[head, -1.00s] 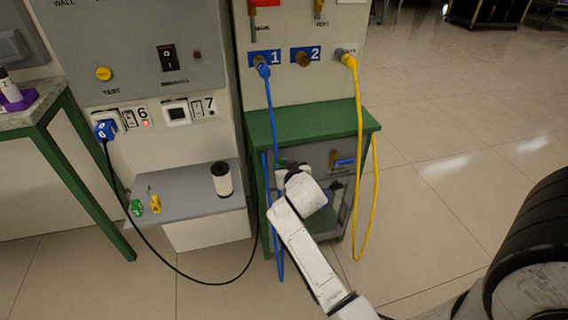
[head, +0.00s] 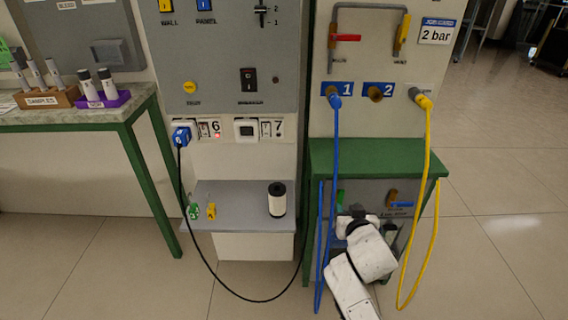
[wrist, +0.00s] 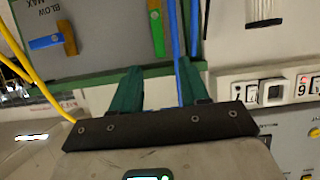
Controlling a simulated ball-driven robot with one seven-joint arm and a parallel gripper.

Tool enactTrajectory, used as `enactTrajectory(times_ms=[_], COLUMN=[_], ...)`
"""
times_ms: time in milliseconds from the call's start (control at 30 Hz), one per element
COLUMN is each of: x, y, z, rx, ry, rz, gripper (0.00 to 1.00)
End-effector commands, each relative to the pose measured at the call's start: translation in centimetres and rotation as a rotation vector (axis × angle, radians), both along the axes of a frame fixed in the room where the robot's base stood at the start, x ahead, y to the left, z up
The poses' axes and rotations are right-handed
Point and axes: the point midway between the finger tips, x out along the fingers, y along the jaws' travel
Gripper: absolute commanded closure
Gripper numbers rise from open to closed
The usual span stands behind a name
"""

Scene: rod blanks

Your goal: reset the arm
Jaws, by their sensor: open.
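My gripper (wrist: 160,88) shows in the wrist view as two dark green fingers, spread apart with nothing held between them. Blue hose strands (wrist: 182,55) run behind or close to the right finger; I cannot tell whether they touch. In the head view my white arm is bent low in front of the green bench (head: 375,158), and its fingers are hidden or too small to make out. The blue hose (head: 335,160) hangs from port 1 just left of my arm. The yellow hose (head: 427,150) hangs in a loop to the right.
A grey shelf (head: 240,213) holds a white cylinder with black ends (head: 277,199) and small green and yellow pieces. A black cable (head: 215,280) droops from the blue plug (head: 181,134). Blue (wrist: 45,42) and green (wrist: 156,28) levers are close ahead. Open floor lies right.

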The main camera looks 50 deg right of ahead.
Motion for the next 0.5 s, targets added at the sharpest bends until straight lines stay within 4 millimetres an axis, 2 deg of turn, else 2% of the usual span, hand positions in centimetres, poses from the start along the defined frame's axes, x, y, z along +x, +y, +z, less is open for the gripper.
enactTrajectory(times_ms=[267, 367, 467, 500], x=[0.0, -0.4, -1.6, -2.3], y=[0.4, 2.8, 7.0, 9.0], z=[0.2, 0.2, -0.2, -0.3], rx=[0.011, 0.067, 0.159, 0.200], ry=[0.015, 0.097, 0.248, 0.321], rz=[0.006, 0.042, 0.120, 0.164], gripper=[0.55, 0.55, 0.55, 0.55])
